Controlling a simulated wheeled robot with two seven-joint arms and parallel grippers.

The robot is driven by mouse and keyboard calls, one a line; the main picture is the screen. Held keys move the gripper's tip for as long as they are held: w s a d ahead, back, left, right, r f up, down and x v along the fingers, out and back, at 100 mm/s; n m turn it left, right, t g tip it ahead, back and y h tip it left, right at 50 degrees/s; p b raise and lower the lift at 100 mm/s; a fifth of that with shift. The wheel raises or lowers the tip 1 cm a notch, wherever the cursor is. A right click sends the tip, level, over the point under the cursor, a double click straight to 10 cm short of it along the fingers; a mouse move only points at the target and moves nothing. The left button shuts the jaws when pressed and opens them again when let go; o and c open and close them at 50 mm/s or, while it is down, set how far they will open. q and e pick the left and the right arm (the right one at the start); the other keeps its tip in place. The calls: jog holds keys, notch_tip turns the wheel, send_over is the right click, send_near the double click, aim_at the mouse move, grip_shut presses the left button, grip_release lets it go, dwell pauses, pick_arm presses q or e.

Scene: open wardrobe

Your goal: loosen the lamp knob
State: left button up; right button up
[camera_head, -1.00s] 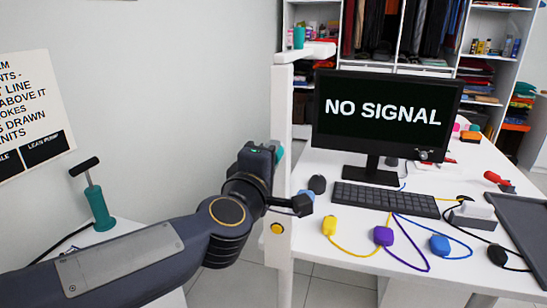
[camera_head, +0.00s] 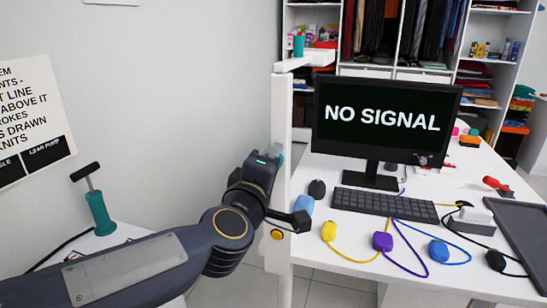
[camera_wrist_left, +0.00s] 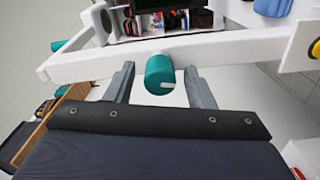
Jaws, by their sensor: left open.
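A white lamp post (camera_head: 281,120) stands upright at the desk's left edge. In the left wrist view a teal cylindrical knob (camera_wrist_left: 160,76) with a pale mark on its end sticks out from the white post (camera_wrist_left: 110,62). My left gripper (camera_wrist_left: 160,84) is open, with one finger on each side of the knob; gaps show between knob and fingers. In the head view my left gripper (camera_head: 275,152) is against the post and mostly hides the knob. A yellow round knob (camera_head: 277,235) sits lower on the post. My right gripper is not in view.
A monitor (camera_head: 385,115), a keyboard (camera_head: 385,203) and coloured cable plugs, including a yellow one (camera_head: 329,231), are on the white desk right of the post. An open wardrobe is behind.

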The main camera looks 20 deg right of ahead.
pick_arm(q)
jog(key=m+p, duration=0.2)
jog(key=m, duration=0.2)
jog(key=shift+r+p, duration=0.2)
jog(key=shift+p, duration=0.15)
jog(key=m+p, duration=0.2)
jog(key=m, duration=0.2)
jog(key=shift+p, duration=0.3)
jog(key=m+p, duration=0.3)
jog(key=m, duration=0.2)
jog(key=shift+f+m+p, duration=0.15)
jog(key=shift+m+p, duration=0.45)
jog(key=shift+m, duration=0.6)
jog(key=shift+f, duration=0.1)
